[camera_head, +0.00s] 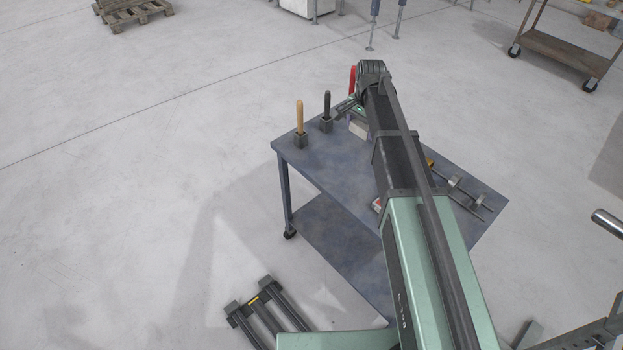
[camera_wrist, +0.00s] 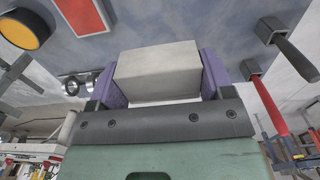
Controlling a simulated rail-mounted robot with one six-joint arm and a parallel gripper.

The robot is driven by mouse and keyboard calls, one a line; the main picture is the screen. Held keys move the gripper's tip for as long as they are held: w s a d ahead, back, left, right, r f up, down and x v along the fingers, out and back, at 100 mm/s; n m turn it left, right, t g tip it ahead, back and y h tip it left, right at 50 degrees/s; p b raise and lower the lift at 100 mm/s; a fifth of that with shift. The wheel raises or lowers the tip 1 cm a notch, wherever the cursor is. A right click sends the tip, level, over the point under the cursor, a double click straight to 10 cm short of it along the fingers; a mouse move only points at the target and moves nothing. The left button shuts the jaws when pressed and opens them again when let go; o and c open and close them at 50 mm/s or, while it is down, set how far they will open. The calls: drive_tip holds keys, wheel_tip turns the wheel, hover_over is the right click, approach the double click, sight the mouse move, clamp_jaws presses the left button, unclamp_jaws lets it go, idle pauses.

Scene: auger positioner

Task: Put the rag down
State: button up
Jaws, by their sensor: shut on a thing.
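The rag, a pale grey-beige block-like folded piece (camera_wrist: 157,72), sits between the two purple fingers of my gripper (camera_wrist: 157,85) in the wrist view. The fingers are shut on its left and right sides. In the head view the rag (camera_head: 358,129) shows as a small pale patch at the far end of my arm, over the blue-grey table (camera_head: 325,165). My arm hides much of the gripper there. I cannot tell how large the gap between rag and tabletop is.
A wooden handle (camera_head: 300,117) and a black handle (camera_head: 327,104) stand in holders at the table's left corner. A red handle (camera_wrist: 268,105) is near the gripper. A rod with clamps (camera_head: 465,191) lies on the right. The front left tabletop looks clear.

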sight(353, 177)
drive_tip(key=shift+a, duration=0.5)
drive_tip(key=f+b, duration=2)
drive_tip(key=shift+d+f, duration=0.2)
drive_tip(key=shift+f, duration=0.05)
drive_tip(key=shift+r, duration=0.25)
drive_tip(key=shift+f, duration=0.15)
drive_tip(key=o, duration=0.4)
drive_tip(key=shift+c, duration=0.2)
drive_tip(key=o, duration=0.5)
drive_tip(key=shift+c, duration=0.2)
